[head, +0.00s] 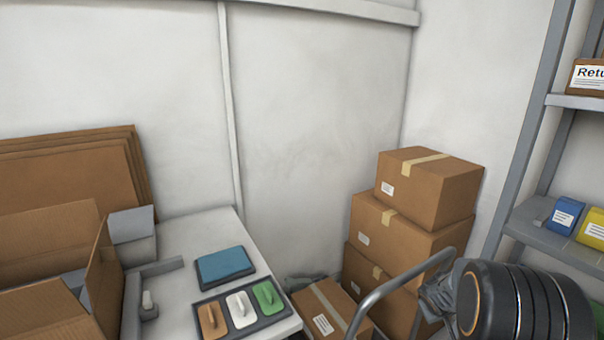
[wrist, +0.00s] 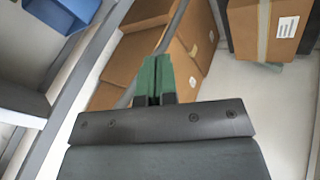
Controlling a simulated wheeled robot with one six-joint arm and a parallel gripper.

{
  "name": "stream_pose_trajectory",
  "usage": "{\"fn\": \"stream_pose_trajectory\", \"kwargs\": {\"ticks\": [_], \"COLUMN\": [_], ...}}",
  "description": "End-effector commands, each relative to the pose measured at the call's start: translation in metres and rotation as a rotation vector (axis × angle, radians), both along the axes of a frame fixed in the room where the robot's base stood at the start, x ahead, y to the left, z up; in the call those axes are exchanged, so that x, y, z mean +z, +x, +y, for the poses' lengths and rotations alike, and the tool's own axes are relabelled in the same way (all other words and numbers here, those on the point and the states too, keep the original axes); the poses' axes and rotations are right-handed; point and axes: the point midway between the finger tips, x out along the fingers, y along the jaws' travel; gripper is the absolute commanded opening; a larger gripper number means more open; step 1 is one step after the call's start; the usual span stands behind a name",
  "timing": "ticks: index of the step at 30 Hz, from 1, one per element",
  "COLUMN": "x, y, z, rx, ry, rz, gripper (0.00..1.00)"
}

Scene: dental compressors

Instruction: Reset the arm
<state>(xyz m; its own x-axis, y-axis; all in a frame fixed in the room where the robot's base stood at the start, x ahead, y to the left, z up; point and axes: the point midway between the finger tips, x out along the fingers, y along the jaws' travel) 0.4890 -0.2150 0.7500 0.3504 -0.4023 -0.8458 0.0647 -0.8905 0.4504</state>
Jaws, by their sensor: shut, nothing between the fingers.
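My gripper (wrist: 157,80) shows in the wrist view with its two green fingers shut together and nothing between them. Behind the fingers are brown cardboard boxes (wrist: 125,60), apart from them as far as I can tell. In the head view, part of my dark arm (head: 520,305) shows at the lower right, in front of the box stack and shelf. My fingers are not visible in the head view.
A stack of taped boxes (head: 425,190) stands by the wall, with a grey curved handle (head: 400,290) before it. A grey shelf (head: 550,235) holds blue and yellow boxes at right. A white table (head: 185,240) at left carries a blue pad (head: 224,265) and a tray (head: 272,321).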

Motion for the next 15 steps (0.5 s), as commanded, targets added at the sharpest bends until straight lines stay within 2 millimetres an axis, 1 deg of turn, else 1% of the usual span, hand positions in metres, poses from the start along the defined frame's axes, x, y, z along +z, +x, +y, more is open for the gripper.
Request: {"fn": "stream_pose_trajectory", "kwargs": {"ticks": [1,2,3,5,6,8,9,12,15], "x": [0.056,0.077,0.103,0.138,0.159,0.186,0.201,0.232,0.252], "y": [-0.009,-0.015,-0.026,-0.044,-0.057,-0.076,-0.089,-0.120,-0.146], "z": [0.020,0.031,0.047,0.071,0.086,0.109,0.123,0.156,0.182], "rx": [-0.022,-0.037,-0.058,-0.083,-0.095,-0.108,-0.113,-0.111,-0.100], "ry": [0.008,0.018,0.037,0.073,0.102,0.148,0.182,0.267,0.344], "rz": [-0.019,-0.023,-0.028,-0.032,-0.033,-0.032,-0.028,-0.017,-0.002], "gripper": [0.00,0.00,0.00,0.00,0.00,0.00,0.00,0.00,0.00]}}
